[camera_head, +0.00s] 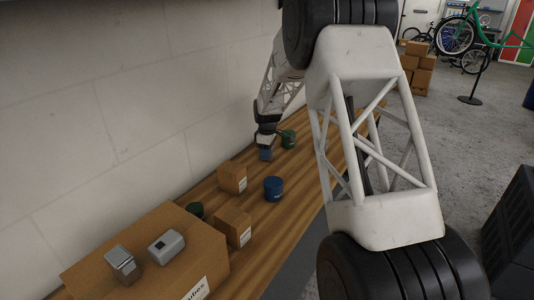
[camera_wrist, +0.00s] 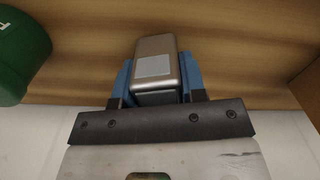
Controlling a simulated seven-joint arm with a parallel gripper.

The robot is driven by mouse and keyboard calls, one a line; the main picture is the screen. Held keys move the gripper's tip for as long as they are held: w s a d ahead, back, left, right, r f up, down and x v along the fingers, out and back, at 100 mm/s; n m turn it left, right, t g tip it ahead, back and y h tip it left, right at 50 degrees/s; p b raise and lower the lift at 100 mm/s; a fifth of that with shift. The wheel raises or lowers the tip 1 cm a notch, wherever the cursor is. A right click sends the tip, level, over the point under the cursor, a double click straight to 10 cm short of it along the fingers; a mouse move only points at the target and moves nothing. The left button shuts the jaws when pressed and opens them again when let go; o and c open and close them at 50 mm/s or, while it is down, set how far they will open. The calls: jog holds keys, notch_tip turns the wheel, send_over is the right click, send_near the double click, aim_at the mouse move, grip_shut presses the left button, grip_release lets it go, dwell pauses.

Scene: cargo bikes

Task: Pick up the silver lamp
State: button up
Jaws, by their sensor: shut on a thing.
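In the wrist view, my gripper (camera_wrist: 156,78) has its two blue fingers on either side of a silver, box-shaped thing with rounded edges, which looks like the silver lamp (camera_wrist: 157,46). A paler square panel faces the camera. The fingers are shut on its sides, and its lower end is partly hidden by the gripper body. In the head view, my gripper (camera_head: 265,154) is low at the far part of the wooden table, by the wall; the held thing cannot be made out there.
A green can (camera_wrist: 22,55) stands left of the held thing in the wrist view. The wooden table (camera_head: 262,235) also bears a blue can (camera_head: 273,189) and small cartons (camera_head: 232,177). A large carton (camera_head: 205,265) carries two silver-grey devices (camera_head: 166,247).

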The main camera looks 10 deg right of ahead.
notch_tip(320, 180, up, 10)
jog(key=shift+f, duration=0.1)
dwell(0.4)
dwell(0.8)
jog(key=shift+s+a, duration=0.25)
jog(key=shift+a, duration=0.15)
jog(key=s+a+r+n, duration=0.3)
jog(key=s+a+r, duration=0.2)
jog(key=s+a, duration=0.75)
jog(key=s+a+r+n, duration=0.2)
jog(key=s+a+r, duration=0.3)
jog(key=s+a, duration=0.75)
jog(key=s+a+n, duration=0.3)
jog(key=s+n, duration=0.2)
jog(key=s, duration=2.8)
jog(key=shift+s+r+n, duration=0.15)
jog(key=shift+s+n, duration=0.1)
jog(key=shift+n, duration=0.15)
jog(key=shift+w+a, duration=0.15)
